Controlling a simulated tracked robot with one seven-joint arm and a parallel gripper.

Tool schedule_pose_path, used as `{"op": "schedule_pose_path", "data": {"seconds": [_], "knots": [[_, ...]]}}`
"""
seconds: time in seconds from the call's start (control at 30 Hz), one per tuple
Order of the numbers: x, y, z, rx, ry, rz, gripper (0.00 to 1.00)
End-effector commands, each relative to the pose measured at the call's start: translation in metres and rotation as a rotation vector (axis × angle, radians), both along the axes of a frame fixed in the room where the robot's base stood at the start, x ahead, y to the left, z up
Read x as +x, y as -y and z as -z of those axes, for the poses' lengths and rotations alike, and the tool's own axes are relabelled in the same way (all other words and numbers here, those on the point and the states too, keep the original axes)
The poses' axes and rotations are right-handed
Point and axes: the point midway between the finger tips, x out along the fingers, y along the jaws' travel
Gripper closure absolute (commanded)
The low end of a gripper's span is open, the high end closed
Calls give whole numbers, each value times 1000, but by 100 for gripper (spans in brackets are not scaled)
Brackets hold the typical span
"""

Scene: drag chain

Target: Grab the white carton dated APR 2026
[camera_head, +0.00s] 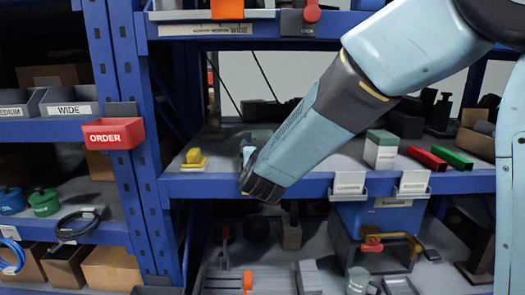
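A white carton (381,152) with a green top stands upright on the middle shelf, right of my forearm. Any date on it is too small to read. My gripper (247,154) is at the lower left end of my arm, by the front edge of the same shelf and well left of this carton. The wrist hides most of the fingers, so I cannot tell whether they are open or shut. A green patch (262,133) shows just behind the wrist; what it belongs to is mostly hidden.
The blue shelf edge (320,187) carries two white label cards (349,182). A yellow object (194,160) is at the left of the shelf. A red bar (427,158) and a green bar (453,157) lie right of the carton. A red ORDER bin (113,133) hangs on the left rack.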

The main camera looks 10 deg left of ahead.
Motion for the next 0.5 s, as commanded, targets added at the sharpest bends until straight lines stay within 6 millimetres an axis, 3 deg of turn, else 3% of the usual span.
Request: {"op": "schedule_pose_path", "data": {"seconds": [0.23,0.5], "knots": [[4,0,0,-1,0,0,8],[4,0,0,-1,0,0,33]]}}
